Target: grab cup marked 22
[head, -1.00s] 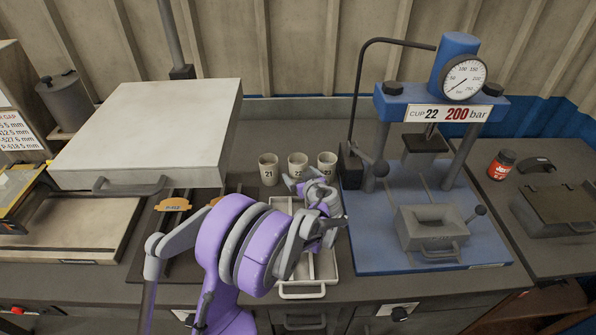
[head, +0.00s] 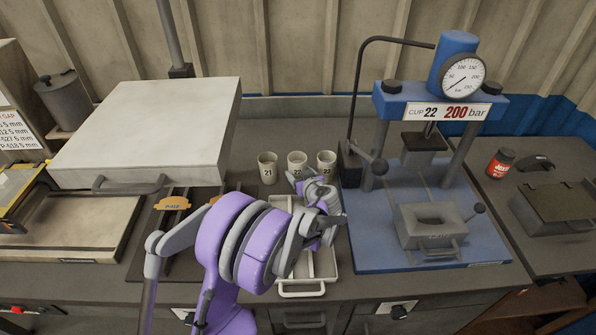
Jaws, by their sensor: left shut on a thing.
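Three pale cups stand in a row on the dark bench. The cup marked 22 (head: 297,159) is the middle one, upright, between the cup marked 21 (head: 267,168) and the right-hand cup (head: 326,159), whose number is partly hard to read. My left gripper (head: 296,177) is at the front of cup 22, shut on its lower part. The gripper and wrist hide the bottom of this cup, so I cannot tell whether it touches the bench. My right gripper is not in view.
A blue press (head: 440,108) with a gauge and a "CUP 22 200 bar" sign stands right of the cups. A white divided tray (head: 303,287) lies under my arm. A large plate with a handle (head: 150,130) is at left. The bench behind the cups is clear.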

